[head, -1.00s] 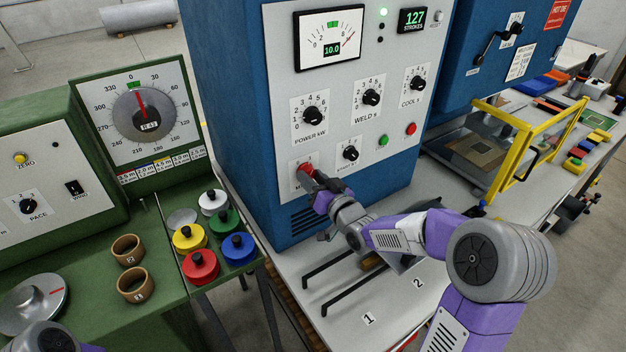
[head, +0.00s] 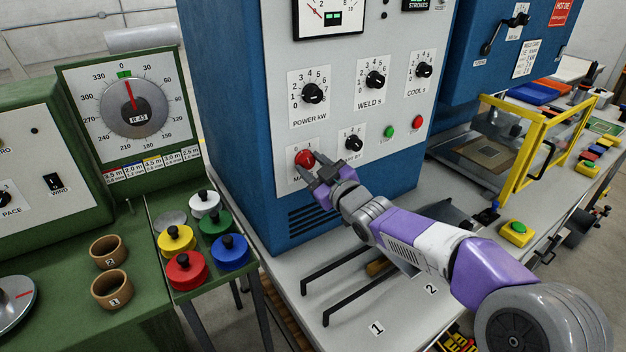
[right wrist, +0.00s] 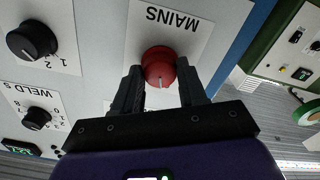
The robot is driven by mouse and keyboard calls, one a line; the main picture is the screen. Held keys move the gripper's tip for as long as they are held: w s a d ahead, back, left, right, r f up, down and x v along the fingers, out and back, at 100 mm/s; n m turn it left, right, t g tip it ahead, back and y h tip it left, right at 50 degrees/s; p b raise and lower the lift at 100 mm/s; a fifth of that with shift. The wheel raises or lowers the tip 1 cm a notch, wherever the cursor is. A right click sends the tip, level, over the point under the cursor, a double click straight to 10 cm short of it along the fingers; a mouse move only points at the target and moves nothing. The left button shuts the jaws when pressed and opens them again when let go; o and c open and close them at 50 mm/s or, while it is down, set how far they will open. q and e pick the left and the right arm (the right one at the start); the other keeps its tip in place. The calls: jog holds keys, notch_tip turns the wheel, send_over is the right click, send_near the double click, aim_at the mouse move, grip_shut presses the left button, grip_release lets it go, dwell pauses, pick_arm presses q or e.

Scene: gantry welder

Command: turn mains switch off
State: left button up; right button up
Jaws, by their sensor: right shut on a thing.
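The red mains switch knob (head: 303,158) sits on a white plate low on the front of the blue and grey welder cabinet. It also shows in the right wrist view (right wrist: 158,68), under the upside-down label MAINS. My right gripper (head: 315,169) reaches it from the lower right. In the right wrist view its two dark fingers (right wrist: 160,88) stand on either side of the knob, shut on it. The fingers and hand hide part of the plate's lettering, so I cannot read the switch position. My left gripper is out of view.
Black POWER (head: 312,93), WELD (head: 375,79) and timer (head: 354,143) knobs sit near the hand, with a green button (head: 389,132) and a red button (head: 419,122). Black rails lie on the table below. A yellow-framed guard (head: 519,160) stands at the right.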

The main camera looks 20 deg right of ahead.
jog(key=shift+n+b, duration=1.1)
jog(key=shift+n, duration=0.2)
jog(key=o, duration=1.1)
jog(key=shift+c, duration=0.2)
jog(key=shift+s, duration=0.1)
jog(key=s+d+p, duration=0.1)
jog(key=s, duration=0.6)
jog(key=shift+s, duration=0.2)
jog(key=shift+r, duration=0.1)
